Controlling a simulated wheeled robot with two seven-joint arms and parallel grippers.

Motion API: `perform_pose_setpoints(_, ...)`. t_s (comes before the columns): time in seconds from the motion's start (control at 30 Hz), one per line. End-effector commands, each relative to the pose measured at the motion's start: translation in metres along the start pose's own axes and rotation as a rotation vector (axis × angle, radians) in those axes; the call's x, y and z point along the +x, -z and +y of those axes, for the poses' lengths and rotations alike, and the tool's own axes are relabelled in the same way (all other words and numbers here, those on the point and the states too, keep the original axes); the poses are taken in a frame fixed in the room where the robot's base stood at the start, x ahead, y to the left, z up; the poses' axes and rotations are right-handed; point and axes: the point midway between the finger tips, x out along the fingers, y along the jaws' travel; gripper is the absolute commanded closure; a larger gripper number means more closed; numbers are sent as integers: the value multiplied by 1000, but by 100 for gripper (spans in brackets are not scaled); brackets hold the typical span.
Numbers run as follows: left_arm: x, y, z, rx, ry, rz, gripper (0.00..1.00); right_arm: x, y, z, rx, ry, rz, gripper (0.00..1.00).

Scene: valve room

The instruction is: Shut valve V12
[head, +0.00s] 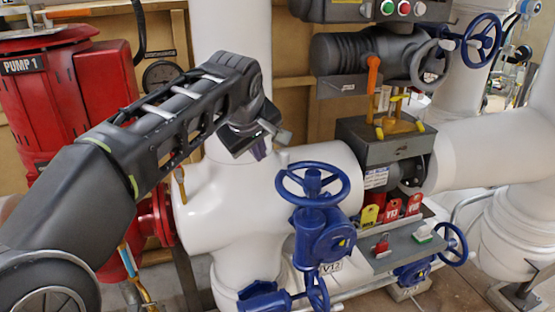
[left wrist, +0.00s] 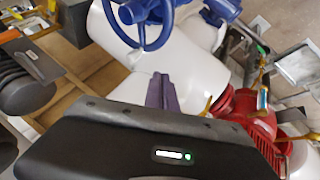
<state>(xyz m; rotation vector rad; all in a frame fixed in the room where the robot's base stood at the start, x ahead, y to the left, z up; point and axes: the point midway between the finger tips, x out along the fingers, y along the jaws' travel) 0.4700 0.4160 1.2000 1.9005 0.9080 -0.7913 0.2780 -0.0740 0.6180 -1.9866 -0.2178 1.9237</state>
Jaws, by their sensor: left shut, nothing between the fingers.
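Valve V12 is a blue valve (head: 322,236) with a blue handwheel (head: 312,202) on top, right of centre in the head view. A pale tag reading V12 (head: 331,267) sits low on it. My left gripper (head: 259,151) is shut and empty, above the white pipe. It is up and to the left of the handwheel, apart from it. In the left wrist view the purple fingertips (left wrist: 160,91) are together, and the blue handwheel (left wrist: 143,45) shows beyond them at the top. My right gripper is not in view.
The red pump labelled PUMP 1 (head: 70,95) stands at left behind my arm. A grey shelf (head: 390,256) with red and yellow tags is right of the valve. A grey box (head: 385,142) stands above it. Another blue handwheel (head: 482,40) is at upper right. White pipes surround the valve.

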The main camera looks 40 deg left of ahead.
Motion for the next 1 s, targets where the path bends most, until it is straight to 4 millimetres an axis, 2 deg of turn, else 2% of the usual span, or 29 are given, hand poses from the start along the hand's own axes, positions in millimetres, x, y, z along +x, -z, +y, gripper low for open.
perform_pose_setpoints(0.17, 2, 0, 0, 0, 1, -1, 100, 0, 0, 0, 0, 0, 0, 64)
perform_pose_setpoints(0.37, 18, 0, 0, 1, 3, -2, 100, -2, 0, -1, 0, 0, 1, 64)
perform_pose_setpoints(0.57, 51, 0, 0, 0, 4, -3, 100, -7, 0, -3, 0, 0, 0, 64)
perform_pose_setpoints(0.8, 100, 0, 0, 0, 4, -4, 100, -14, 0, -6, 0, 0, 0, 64)
perform_pose_setpoints(1.0, 113, 0, 26, 2, 0, -4, 100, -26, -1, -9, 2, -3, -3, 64)
